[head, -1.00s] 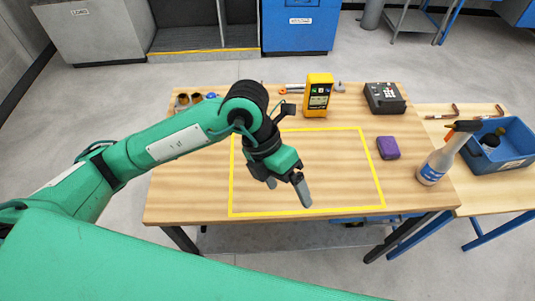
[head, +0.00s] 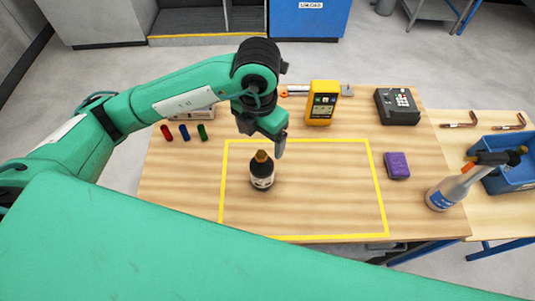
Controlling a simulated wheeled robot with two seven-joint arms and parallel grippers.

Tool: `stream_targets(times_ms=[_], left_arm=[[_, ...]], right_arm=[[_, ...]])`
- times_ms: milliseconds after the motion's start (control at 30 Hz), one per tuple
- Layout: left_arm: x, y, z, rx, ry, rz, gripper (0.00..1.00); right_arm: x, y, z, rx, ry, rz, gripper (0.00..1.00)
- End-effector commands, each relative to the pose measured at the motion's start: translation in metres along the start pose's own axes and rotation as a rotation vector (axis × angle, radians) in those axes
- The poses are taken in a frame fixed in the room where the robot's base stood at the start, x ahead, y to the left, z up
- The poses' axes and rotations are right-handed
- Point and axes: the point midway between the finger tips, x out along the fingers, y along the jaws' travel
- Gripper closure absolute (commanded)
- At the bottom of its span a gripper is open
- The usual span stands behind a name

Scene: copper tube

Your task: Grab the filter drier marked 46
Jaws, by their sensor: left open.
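A dark bottle-shaped canister (head: 262,172) with a brass-coloured top and a pale label stands upright inside the yellow outline on the wooden table. It looks like a filter drier, but its marking is too small to read. My left gripper (head: 272,143) is open, just behind and above the canister's top, fingers pointing down. One finger shows clearly; the other is mostly hidden by the hand. It does not hold the canister. My right gripper is not in view.
Red, blue and green small cylinders (head: 184,132) stand at the left. A yellow meter (head: 322,103), a dark keypad device (head: 397,106), a purple block (head: 397,165) and a spray bottle (head: 447,190) stand around the outline. A blue bin (head: 515,178) is far right.

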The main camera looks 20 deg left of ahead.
Motion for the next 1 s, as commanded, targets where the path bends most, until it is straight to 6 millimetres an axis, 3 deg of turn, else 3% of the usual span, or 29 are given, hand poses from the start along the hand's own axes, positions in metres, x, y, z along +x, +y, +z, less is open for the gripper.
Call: stream_targets(times_ms=[233, 533, 767, 1000], left_arm=[[0.017, -0.001, -0.001, 0.000, 0.005, -0.004, 0.15], [0.069, 0.000, 0.000, -0.001, 0.005, -0.002, 0.15], [0.087, 0.000, 0.001, 0.000, 0.001, -0.002, 0.15], [0.111, 0.005, 0.005, -0.001, 0.005, -0.001, 0.15]], right_arm=[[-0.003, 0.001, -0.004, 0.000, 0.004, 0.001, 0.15], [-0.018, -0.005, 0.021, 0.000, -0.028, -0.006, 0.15], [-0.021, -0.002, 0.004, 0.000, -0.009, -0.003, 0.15], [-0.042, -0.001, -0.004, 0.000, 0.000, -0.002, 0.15]])
